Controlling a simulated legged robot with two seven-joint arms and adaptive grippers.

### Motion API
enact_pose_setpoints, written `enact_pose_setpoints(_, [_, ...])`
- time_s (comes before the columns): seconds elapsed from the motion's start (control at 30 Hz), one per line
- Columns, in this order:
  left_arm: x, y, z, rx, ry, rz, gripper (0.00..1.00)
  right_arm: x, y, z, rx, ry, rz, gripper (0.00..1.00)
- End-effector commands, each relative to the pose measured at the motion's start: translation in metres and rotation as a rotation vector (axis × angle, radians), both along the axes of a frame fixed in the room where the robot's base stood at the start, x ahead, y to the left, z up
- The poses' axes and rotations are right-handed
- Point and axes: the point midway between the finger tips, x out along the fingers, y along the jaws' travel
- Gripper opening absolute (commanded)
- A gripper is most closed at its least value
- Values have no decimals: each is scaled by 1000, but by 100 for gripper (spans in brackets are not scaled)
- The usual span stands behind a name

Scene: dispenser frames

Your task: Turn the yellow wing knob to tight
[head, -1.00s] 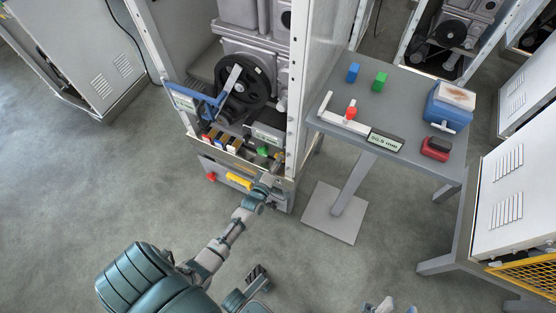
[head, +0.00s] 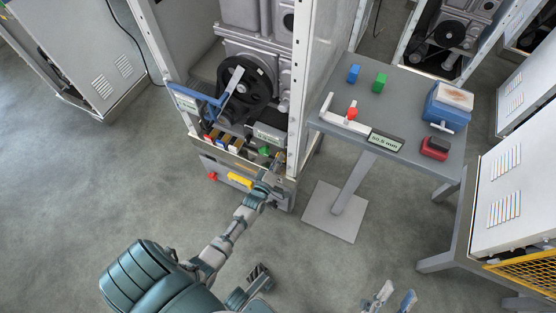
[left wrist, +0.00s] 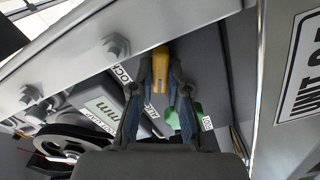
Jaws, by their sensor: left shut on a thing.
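The yellow wing knob (left wrist: 160,62) shows in the left wrist view as a yellow piece between my left gripper's fingers. My left gripper (left wrist: 157,80) is shut on it. In the head view my left gripper (head: 277,163) is at the lower right front corner of the open machine frame, and the knob is hidden there. A label ending in "OCK" is beside the knob; its tight mark cannot be made out. My right gripper (head: 392,298) is at the bottom edge of the head view, fingers apart and empty.
A green part (left wrist: 184,116) lies just past my left fingers. A steel rail (left wrist: 105,48) with bolts runs close by. A yellow bar (head: 240,179) is on the frame's lower front. A grey table (head: 400,92) with blocks and a display (head: 386,141) stands at right.

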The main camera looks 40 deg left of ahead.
Motion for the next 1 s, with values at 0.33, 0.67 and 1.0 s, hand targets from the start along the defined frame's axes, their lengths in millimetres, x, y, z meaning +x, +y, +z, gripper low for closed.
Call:
enact_pose_setpoints(0.33, [-1,1,2,318,79,3,0,20,4,-17,-68,193,4,38])
enact_pose_setpoints(0.67, [-2,0,0,622,156,2,0,31,6,-35,-114,336,8,38])
enact_pose_setpoints(1.0, [-2,-2,-1,891,224,-1,0,35,6,-47,-141,421,8,38])
